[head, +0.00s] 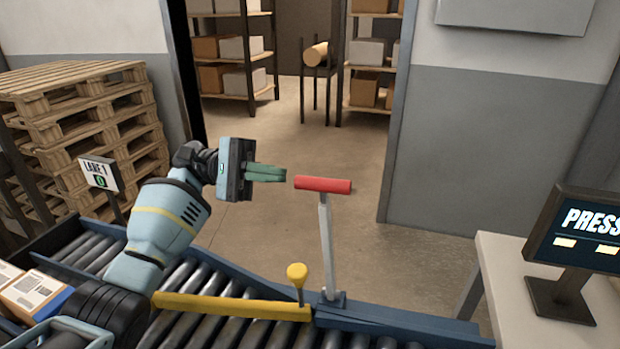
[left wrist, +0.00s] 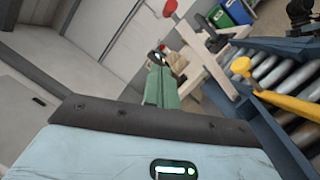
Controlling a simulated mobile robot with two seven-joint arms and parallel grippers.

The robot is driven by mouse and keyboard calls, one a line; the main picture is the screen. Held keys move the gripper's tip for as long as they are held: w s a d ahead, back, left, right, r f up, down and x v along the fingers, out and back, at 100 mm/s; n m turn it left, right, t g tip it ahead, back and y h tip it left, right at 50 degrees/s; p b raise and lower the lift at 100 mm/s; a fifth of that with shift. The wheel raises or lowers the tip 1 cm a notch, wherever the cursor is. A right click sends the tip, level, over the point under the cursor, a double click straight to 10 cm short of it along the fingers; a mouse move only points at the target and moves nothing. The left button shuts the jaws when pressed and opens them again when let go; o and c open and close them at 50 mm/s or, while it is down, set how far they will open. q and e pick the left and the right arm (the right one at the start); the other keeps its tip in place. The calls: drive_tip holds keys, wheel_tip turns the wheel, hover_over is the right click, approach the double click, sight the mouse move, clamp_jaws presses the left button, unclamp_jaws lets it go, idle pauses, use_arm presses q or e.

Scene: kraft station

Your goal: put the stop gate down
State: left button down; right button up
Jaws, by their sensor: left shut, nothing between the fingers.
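The stop gate appears to be the pale upright lever (head: 326,245) with a red crossbar grip (head: 323,185), hinged on the conveyor's blue side rail. It stands up, tilted slightly. Its post (left wrist: 205,62) and red end (left wrist: 170,8) also show in the left wrist view. My left gripper (head: 284,174) is shut and empty, with green fingers pointing right. In the head view its tips are just left of the red grip, with a small gap. The green fingers (left wrist: 160,85) also show in the left wrist view. My right gripper is not in view.
A yellow bar (head: 232,307) with a yellow knob (head: 297,272) lies across the roller conveyor (head: 225,330), left of the lever's foot. Boxes (head: 35,293) sit at the lower left. A table (head: 500,265) with a screen (head: 575,240) stands right. Pallets (head: 85,125) are stacked left.

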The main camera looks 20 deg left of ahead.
sight(310, 182)
use_arm(q)
drive_tip(key=s+d+r+p, duration=0.1)
drive_tip(key=d, duration=0.2)
drive_tip(key=s+d+r+p, duration=0.1)
drive_tip(key=s+d, duration=0.1)
drive_tip(key=s+d+r+p, duration=0.1)
drive_tip(key=s+d, duration=0.1)
drive_tip(key=d, duration=0.1)
drive_tip(key=shift+s+d+r, duration=0.2)
drive_tip(key=shift+d+r, duration=0.05)
drive_tip(key=shift+d, duration=0.05)
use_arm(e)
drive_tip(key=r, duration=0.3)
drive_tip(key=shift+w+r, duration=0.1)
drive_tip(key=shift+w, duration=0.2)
use_arm(q)
drive_tip(key=shift+s, duration=0.1)
